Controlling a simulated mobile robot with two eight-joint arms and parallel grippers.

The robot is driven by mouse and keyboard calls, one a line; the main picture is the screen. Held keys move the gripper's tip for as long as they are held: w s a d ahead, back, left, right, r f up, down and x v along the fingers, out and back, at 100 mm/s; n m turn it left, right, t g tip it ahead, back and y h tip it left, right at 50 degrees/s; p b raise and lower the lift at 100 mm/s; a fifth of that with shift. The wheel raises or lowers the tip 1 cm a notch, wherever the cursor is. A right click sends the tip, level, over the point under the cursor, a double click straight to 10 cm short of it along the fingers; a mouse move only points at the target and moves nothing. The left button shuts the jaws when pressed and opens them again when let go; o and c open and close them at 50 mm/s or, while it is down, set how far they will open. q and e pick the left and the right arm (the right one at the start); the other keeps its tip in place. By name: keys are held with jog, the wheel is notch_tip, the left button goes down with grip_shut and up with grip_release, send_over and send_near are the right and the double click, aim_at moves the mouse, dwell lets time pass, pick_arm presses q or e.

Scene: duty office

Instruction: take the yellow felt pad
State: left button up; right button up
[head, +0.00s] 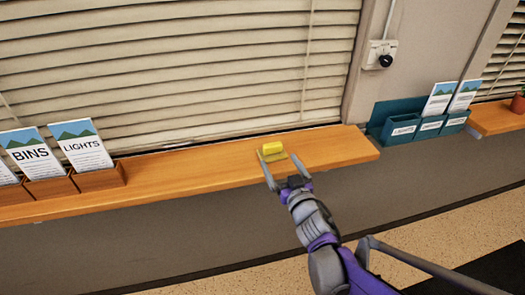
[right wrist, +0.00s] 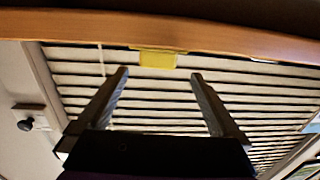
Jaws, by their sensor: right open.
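The yellow felt pad (head: 272,148) is a small bright yellow block on the wooden shelf, with a flatter, darker yellow part under or beside it. It also shows in the right wrist view (right wrist: 157,60), at the shelf edge, centred between the fingers and beyond their tips. My right gripper (head: 280,160) is open and empty, its fingers pointing at the pad from the front edge of the shelf. I cannot tell whether a fingertip touches it. My left gripper is not in view.
The shelf (head: 190,172) is bare on both sides of the pad. Leaflet holders (head: 72,182) stand at its left end. Window blinds (head: 180,70) rise behind it. A teal leaflet rack (head: 403,128) and a wall switch (head: 381,55) are to the right.

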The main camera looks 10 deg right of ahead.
aim_at(272, 149)
jog(key=shift+w+a, duration=0.15)
jog(key=shift+w, duration=0.35)
jog(key=w, duration=0.5)
jog(key=shift+a+p, duration=0.15)
jog(key=shift+p, duration=0.25)
jog(key=w, duration=0.3)
jog(key=w+p, duration=0.1)
jog(key=shift+w+r, duration=0.2)
jog(key=shift+r, duration=0.05)
jog(key=shift+w+f, duration=0.1)
jog(key=shift+w, duration=0.3)
jog(key=shift+s, duration=0.1)
jog(key=shift+c, duration=0.2)
jog(key=c, duration=1.3)
